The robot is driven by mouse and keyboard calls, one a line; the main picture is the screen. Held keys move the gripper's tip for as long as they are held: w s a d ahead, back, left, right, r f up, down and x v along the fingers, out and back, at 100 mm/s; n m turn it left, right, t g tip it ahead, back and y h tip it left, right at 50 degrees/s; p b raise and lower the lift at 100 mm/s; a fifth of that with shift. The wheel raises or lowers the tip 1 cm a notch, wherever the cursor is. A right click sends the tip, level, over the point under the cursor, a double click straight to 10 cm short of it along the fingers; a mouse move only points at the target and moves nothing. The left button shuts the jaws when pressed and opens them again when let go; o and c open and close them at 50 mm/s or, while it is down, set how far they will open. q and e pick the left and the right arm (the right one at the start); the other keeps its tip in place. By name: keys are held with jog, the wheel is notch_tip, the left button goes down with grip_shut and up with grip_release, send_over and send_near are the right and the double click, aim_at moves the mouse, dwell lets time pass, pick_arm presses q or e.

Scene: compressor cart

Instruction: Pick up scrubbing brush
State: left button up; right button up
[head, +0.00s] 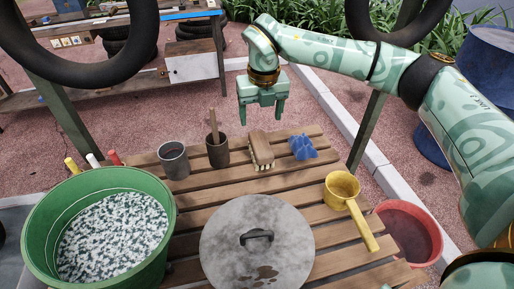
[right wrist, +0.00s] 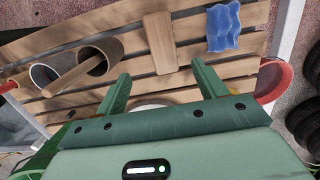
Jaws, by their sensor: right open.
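The scrubbing brush (head: 261,149) has a wooden back and pale bristles. It lies on the far part of the slatted wooden table (head: 190,198), between a brown cup and a blue cloth. In the right wrist view the brush (right wrist: 160,42) shows as a plain wooden block beyond the fingers. My right gripper (head: 261,114) is open and empty, pointing down above and a little beyond the brush, apart from it. Its two spread fingers also show in the right wrist view (right wrist: 162,78). My left gripper is not in view.
Near the brush stand the brown cup (head: 217,152) with a stick, a grey cup (head: 173,161) and the blue cloth (head: 302,147). A green tub (head: 166,225), round lid (head: 235,222), yellow dipper (head: 343,187) and red bucket (head: 432,229) are nearer. Tyres hang above.

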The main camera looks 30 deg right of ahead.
jog(key=b, duration=0.2)
send_over(261, 143)
jog(key=f, duration=0.6)
jog(key=shift+s+a+f, duration=0.1)
jog(key=shift+a+f, duration=0.05)
jog(key=shift+a, duration=0.15)
jog(key=shift+f, duration=0.3)
jog(key=f+b, duration=0.2)
jog(key=f, duration=0.1)
jog(key=f+b, duration=0.1)
jog(key=f, duration=0.1)
jog(key=shift+w+d+f, duration=0.15)
jog(key=shift+w+d, duration=0.1)
jog(key=shift+d, duration=0.05)
jog(key=shift+s+r, duration=0.1)
jog(key=shift+r, duration=0.15)
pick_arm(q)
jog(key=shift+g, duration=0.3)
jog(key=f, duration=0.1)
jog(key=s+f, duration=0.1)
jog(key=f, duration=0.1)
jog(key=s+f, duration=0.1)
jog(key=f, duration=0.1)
pick_arm(e)
jog(key=c, duration=1.1)
